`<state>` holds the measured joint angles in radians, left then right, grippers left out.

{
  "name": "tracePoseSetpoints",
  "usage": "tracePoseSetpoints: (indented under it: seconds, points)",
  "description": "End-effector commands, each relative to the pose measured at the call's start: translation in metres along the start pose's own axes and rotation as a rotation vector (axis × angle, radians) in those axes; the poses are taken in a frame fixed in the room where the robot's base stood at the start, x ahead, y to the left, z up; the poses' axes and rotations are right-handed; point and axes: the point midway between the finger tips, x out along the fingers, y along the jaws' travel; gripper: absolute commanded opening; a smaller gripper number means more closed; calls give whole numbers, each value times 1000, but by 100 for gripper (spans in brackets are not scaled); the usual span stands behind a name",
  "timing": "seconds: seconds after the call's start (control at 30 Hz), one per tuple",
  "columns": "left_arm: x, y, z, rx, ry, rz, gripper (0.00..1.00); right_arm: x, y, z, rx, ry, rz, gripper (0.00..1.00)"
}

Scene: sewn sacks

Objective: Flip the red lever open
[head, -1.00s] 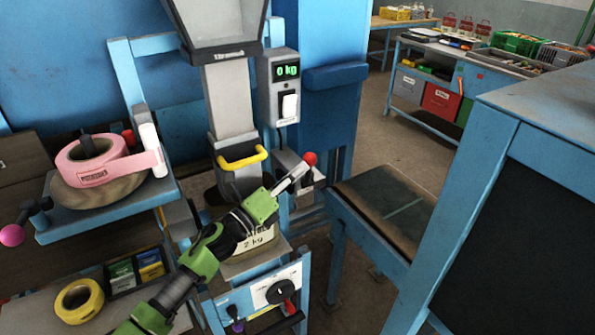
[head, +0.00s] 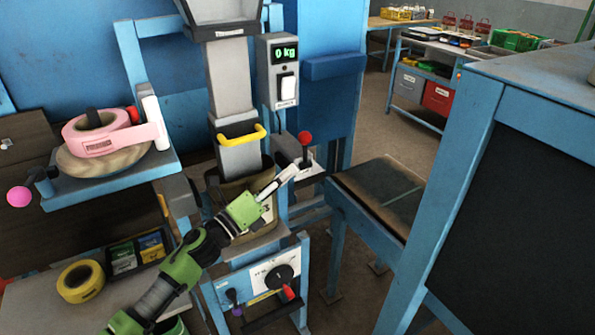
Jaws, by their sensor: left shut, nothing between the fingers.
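The red lever, a red ball knob (head: 305,137) on a short dark stem, stands nearly upright on a grey housing right of the filling spout. My left gripper (head: 291,172) is shut and empty, its pale fingers pointing up and right. In the picture its tips lie just below and left of the knob, in front of the housing; I cannot tell whether they touch the stem or housing. My right gripper is not in view.
A yellow handle (head: 242,137) sits on the spout left of the lever. The scale display (head: 284,52) reads 0 kg above. A dial (head: 280,278) with a red tip is on the lower panel. A blue-framed table (head: 380,196) stands to the right.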

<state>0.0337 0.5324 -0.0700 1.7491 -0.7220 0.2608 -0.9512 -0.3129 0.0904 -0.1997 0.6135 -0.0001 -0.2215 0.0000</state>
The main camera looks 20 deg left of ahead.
Motion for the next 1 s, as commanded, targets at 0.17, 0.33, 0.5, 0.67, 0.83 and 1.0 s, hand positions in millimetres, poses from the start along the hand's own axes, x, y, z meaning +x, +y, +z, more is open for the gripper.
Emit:
tracePoseSetpoints:
  seconds: [0.17,0.33,0.5,0.67,0.83,1.0]
  points:
    - [-33,2,-3,-1,2,3,0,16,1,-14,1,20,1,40]
    - [-54,-1,-2,-2,1,2,0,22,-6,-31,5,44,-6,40]
    - [-62,-3,0,0,0,1,0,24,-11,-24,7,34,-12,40]
    - [-63,-4,1,0,0,1,0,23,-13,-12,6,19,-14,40]
    - [-63,-4,1,-1,0,1,0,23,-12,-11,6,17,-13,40]
    - [-63,-4,1,-1,0,1,0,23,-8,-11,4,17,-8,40]
